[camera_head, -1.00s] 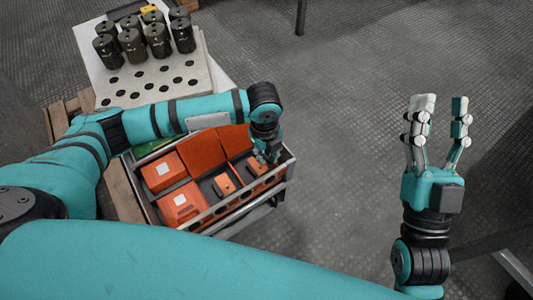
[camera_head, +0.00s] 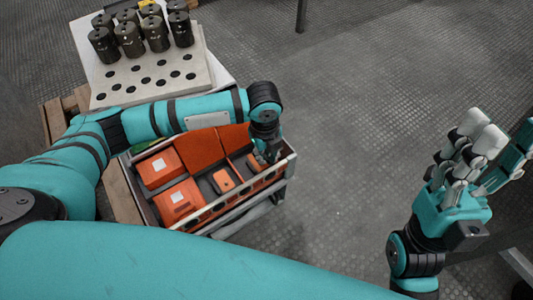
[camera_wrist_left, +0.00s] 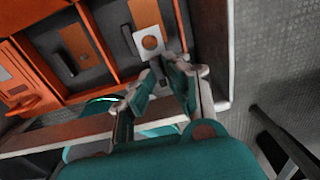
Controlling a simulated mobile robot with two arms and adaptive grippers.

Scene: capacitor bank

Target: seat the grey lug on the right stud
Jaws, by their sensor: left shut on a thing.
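My left gripper (camera_head: 268,150) is low over the right end of an open case (camera_head: 283,200). In the left wrist view the left gripper (camera_wrist_left: 165,82) is shut on the dark shank of the grey lug (camera_wrist_left: 140,32). The lug's pale square plate has a round hole, with orange showing through, and extends beyond the fingertips above the case. In the head view the lug is too small or hidden to make out. My right gripper (camera_head: 490,150) is raised at the right, its fingers apart and empty. I cannot make out the right stud in either view.
The case holds orange boxes (camera_head: 160,168) and an orange panel (camera_head: 200,150) in compartments. Several dark cylinders (camera_head: 130,38) stand on a pale board (camera_head: 205,75) with round holes at the back left. Open grey floor (camera_head: 350,150) lies to the right.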

